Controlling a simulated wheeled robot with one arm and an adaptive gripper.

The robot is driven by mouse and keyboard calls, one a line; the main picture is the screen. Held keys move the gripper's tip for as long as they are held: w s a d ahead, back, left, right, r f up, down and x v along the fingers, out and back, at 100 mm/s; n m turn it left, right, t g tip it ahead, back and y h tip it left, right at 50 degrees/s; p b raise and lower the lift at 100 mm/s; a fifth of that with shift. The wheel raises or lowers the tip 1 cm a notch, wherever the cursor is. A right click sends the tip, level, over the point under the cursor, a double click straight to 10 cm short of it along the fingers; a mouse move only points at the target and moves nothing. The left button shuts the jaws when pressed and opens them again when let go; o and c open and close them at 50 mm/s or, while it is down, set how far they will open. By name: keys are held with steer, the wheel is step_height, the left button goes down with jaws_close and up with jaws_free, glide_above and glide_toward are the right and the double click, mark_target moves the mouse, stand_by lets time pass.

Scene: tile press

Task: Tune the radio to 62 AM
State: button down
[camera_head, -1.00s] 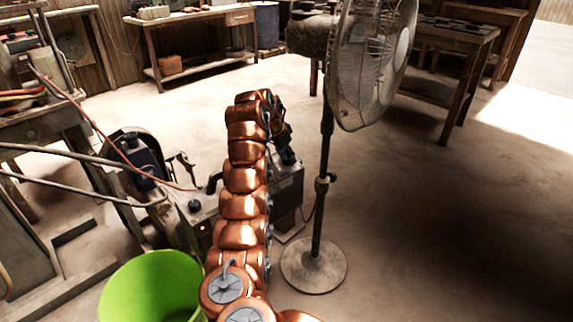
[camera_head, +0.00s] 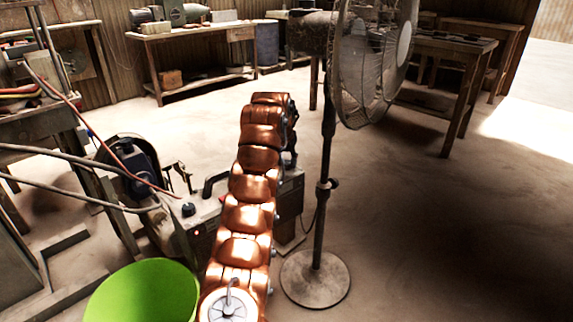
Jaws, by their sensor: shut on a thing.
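The radio (camera_head: 203,222) appears to be the worn grey box with a dark carry handle (camera_head: 214,183) on the floor, left of the fan. A dark round knob (camera_head: 188,209) and a small red light show at its left end. My copper arm crosses in front of its middle and hides much of it. The dark right end of the box (camera_head: 291,198) shows past the arm. My gripper (camera_head: 289,158) is mostly hidden behind the arm, just above this end. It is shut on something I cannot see. No tuning dial or reading is visible.
A standing fan (camera_head: 327,180) is close to the right of my arm, its round base on the floor. A green bucket (camera_head: 145,293) stands at front left. Cables hang at the left near a cluttered bench (camera_head: 55,128). The floor at right is open.

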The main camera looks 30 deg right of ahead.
steer(key=n+t+y+b, duration=0.1)
steer(key=n+b, duration=0.1)
steer(key=n, duration=0.2)
steer(key=shift+f, duration=0.15)
steer(key=n+y, duration=0.1)
steer(key=n, duration=0.2)
steer(key=shift+n+t+y+b, duration=0.3)
steer(key=shift+t+b, duration=0.1)
steer(key=shift+n+y, duration=0.6)
steer(key=shift+n, duration=1)
steer(key=c, duration=0.8)
jaws_free()
steer(key=shift+d, duration=0.1)
steer(key=shift+o, duration=0.2)
